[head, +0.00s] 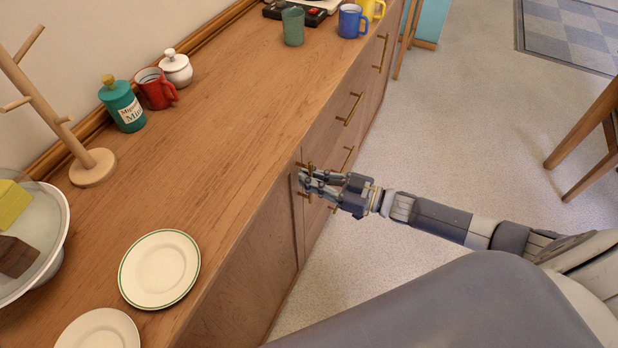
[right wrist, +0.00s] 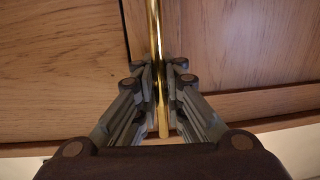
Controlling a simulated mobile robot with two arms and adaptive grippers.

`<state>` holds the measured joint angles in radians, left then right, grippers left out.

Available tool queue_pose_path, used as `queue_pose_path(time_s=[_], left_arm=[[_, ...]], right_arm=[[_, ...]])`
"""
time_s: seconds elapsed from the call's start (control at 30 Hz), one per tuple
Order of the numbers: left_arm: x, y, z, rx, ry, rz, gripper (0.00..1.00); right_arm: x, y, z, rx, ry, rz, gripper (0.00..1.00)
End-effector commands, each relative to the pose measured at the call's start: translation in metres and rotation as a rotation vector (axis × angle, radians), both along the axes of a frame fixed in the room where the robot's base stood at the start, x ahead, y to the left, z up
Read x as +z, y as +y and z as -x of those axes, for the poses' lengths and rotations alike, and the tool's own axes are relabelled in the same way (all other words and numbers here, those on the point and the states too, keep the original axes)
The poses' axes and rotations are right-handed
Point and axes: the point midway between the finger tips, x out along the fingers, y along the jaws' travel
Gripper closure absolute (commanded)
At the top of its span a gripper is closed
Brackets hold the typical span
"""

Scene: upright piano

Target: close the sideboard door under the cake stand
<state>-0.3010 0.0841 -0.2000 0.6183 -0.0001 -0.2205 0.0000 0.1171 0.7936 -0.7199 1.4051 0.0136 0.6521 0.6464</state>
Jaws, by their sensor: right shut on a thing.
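The wooden sideboard (head: 205,115) runs along the wall. The white cake stand (head: 50,262), cut by the left edge, holds a yellow piece and a brown piece. My right gripper (head: 307,182) is at the sideboard front and also fills the lower right wrist view (right wrist: 162,95). It is shut on an upright brass handle (right wrist: 155,30). The handle's wooden panel (right wrist: 235,45) lies right of a dark gap in the right wrist view. A plain front panel (head: 245,275) lies nearer in the head view. I cannot tell how far the door stands open. My left gripper is out of view.
Plates (head: 160,269) lie near the sideboard's edge. A wooden mug tree (head: 92,166), teal jar (head: 122,105), red mug (head: 155,88) and white lidded pot (head: 176,68) stand along the wall. Other brass handles (head: 351,108) stick out beyond my gripper.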

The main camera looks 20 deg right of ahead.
Motion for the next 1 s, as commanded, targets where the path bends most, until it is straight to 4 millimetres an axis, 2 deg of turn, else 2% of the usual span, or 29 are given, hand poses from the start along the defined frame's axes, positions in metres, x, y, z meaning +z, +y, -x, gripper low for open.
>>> queue_pose_path(time_s=[0.2,0.3,0.33,0.77,0.87,1.0], left_arm=[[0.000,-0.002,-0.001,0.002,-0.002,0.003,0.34],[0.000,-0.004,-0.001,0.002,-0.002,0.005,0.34],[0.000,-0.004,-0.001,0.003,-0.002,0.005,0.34],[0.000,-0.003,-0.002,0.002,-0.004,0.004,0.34],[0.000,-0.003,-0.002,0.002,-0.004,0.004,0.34],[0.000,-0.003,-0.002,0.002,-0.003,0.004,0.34]], right_arm=[[0.004,-0.002,-0.005,-0.008,-0.008,0.000,1.00],[0.004,-0.001,-0.005,-0.007,-0.009,-0.001,0.75],[0.004,-0.001,-0.005,-0.006,-0.009,-0.001,0.71],[0.001,-0.001,0.000,-0.001,-0.003,-0.002,0.71],[0.001,-0.008,0.007,-0.001,-0.002,-0.001,0.71],[0.000,-0.027,0.025,-0.001,0.000,0.001,0.71]])
